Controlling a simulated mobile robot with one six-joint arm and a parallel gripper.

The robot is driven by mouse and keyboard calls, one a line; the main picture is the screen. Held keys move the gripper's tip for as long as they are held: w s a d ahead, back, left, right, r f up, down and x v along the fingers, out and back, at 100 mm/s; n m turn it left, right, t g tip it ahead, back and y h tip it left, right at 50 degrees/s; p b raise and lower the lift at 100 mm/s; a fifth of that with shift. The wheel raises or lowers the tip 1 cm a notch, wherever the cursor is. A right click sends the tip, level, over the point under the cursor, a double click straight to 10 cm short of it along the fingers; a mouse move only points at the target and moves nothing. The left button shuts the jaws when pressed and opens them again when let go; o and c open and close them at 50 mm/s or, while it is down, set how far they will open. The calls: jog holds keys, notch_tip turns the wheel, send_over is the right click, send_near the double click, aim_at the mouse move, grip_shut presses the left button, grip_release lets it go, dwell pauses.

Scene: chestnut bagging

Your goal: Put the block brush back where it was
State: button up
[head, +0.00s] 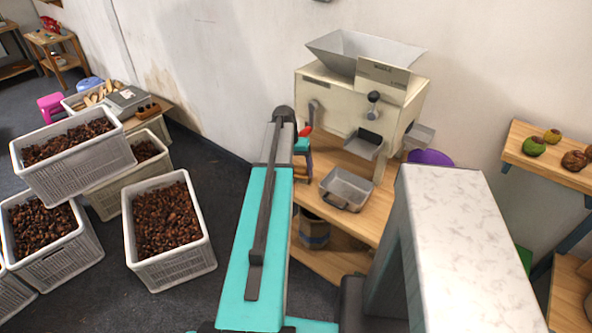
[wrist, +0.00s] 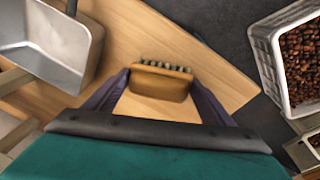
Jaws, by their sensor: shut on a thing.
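The block brush (wrist: 162,82) shows in the wrist view as a tan wooden block with a row of dark bristles along its far edge. My gripper (wrist: 161,78) is shut on it, with one dark purple finger at each end of the block. Behind the brush in that view is the wooden bench top (wrist: 220,75); I cannot tell the gap between them. In the head view I cannot make out the brush, and my arm covers part of the bench (head: 355,179).
A cream machine with a hopper (head: 362,90) stands on the bench. A metal pan (head: 347,188) sits below its chute, and a metal pan shows in the wrist view (wrist: 45,42). Chestnut crates (head: 178,265) stand on the floor at left. A wooden shelf (head: 548,160) is at right.

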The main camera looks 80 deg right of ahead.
jog(key=o, duration=1)
jog(key=shift+r, duration=0.15)
notch_tip(320, 180, up, 12)
jog(key=w+a+b, duration=0.1)
jog(key=b, duration=0.1)
jog(key=shift+w, duration=0.4)
jog(key=shift+f, duration=0.2)
